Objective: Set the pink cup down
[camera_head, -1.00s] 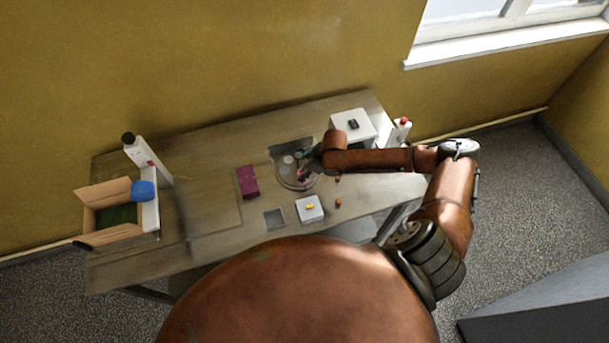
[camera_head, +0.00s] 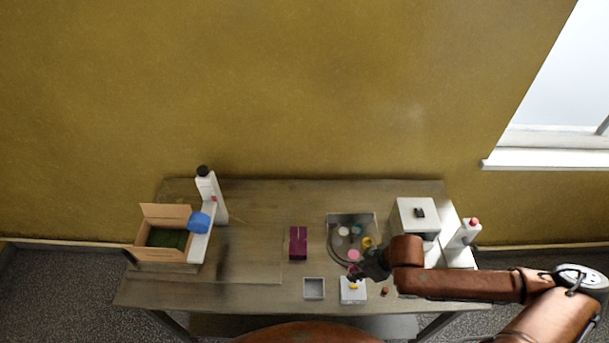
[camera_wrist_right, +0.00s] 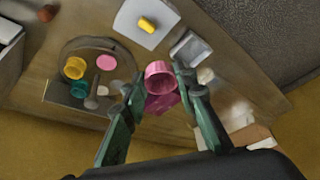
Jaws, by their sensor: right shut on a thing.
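In the head view the right gripper (camera_head: 360,273) is at the front edge of the round tray (camera_head: 336,254), just behind the white block, with a bit of the pink cup (camera_head: 353,268) showing. The gripper is shut on the cup. I cannot tell how high the cup is above the table. My left gripper is not in view.
A pink disc (camera_head: 353,256), a yellow cup (camera_head: 368,242) and teal items are on the tray. A white block (camera_head: 352,296) bears a yellow piece. A grey square bin (camera_head: 314,288) and purple box (camera_head: 298,243) stand left. Bare tabletop (camera_head: 255,255) lies further left.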

